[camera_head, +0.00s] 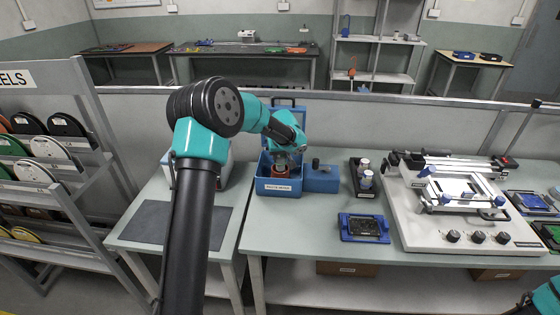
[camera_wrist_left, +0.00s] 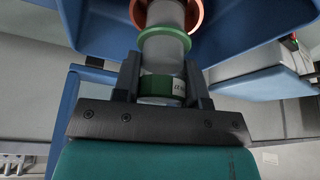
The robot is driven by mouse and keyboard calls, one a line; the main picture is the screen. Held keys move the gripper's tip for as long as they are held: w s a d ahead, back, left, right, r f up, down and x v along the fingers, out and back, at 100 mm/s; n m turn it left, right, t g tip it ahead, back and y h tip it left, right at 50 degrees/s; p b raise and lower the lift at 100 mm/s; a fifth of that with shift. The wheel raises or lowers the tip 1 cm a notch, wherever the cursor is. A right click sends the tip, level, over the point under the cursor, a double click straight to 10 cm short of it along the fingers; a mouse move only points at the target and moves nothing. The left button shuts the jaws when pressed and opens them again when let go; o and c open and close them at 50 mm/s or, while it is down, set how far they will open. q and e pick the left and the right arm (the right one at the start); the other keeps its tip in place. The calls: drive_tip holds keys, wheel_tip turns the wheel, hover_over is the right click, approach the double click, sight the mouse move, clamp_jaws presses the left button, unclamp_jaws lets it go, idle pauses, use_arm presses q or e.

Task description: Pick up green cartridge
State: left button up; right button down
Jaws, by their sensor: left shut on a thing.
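The green cartridge (camera_wrist_left: 160,88) is a pale grey cylinder with a green flange and a green band carrying a white label. My left gripper (camera_wrist_left: 160,85) is shut on it, one dark finger on each side. The cartridge's far end is at an orange ring (camera_wrist_left: 190,14); I cannot tell whether it is still inside. In the head view my left gripper (camera_head: 283,161) points down into an open blue box (camera_head: 278,187) with a white label, where an orange part (camera_head: 280,172) shows. The cartridge is hard to make out there. My right arm shows only at the bottom right corner.
A blue block with a dark knob (camera_head: 321,178) stands right of the box. A black holder with pale cylinders (camera_head: 365,178), a blue tray (camera_head: 364,228) and a white machine (camera_head: 450,205) stand further right. The bench front below the box is clear.

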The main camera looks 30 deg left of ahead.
use_arm(q)
wheel_tip(320, 180, up, 7)
drive_tip(key=shift+r, duration=0.1)
idle(0.7)
